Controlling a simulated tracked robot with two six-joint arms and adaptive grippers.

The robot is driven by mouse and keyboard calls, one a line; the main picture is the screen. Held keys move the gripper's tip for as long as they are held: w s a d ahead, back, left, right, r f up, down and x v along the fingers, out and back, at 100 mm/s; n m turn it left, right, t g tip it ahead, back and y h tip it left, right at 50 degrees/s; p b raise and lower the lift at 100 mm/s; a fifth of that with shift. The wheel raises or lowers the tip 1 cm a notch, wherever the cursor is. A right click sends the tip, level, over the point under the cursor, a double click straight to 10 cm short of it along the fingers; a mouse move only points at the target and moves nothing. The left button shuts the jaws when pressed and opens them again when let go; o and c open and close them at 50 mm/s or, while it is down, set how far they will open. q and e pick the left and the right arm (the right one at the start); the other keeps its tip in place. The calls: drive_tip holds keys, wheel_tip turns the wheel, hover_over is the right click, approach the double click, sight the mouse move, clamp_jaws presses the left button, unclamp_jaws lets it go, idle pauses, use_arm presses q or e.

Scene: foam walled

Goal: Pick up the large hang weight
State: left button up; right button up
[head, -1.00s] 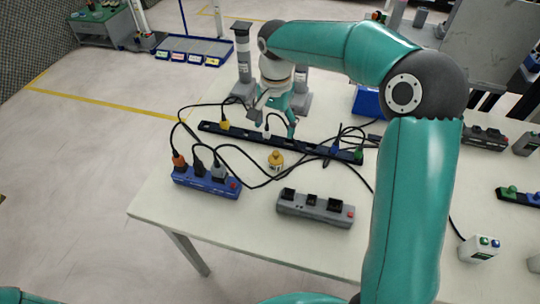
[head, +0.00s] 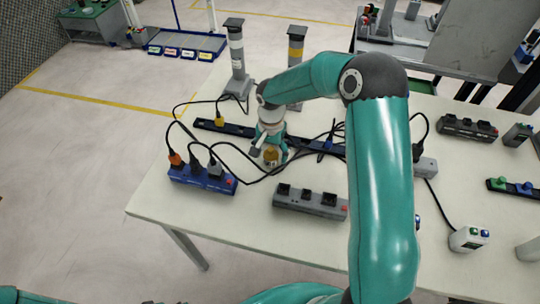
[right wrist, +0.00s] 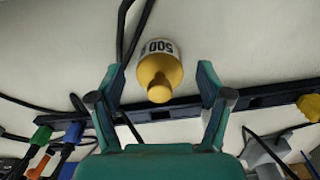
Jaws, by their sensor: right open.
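The hang weight is a yellow knob-topped piece (head: 270,156) with a white band, standing on the white table (head: 160,215). In the right wrist view the weight (right wrist: 158,72) shows a band marked 500, upside down in the picture. My right gripper (head: 268,147) is over it from behind and partly covers it in the head view. In the right wrist view its two teal fingers (right wrist: 161,84) are spread wide on either side of the weight's knob. I cannot tell whether either finger touches it. My left gripper is not in view.
A blue power strip (head: 205,182) with plugs lies to the left and a grey one (head: 308,203) in front. A long black strip (head: 215,126) lies behind, with loose black cables (head: 330,133) around. Two round posts (head: 236,52) stand at the back.

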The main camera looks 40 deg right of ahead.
drive_tip(key=shift+f, duration=0.7)
clamp_jaws()
drive_tip(key=shift+r, duration=0.2)
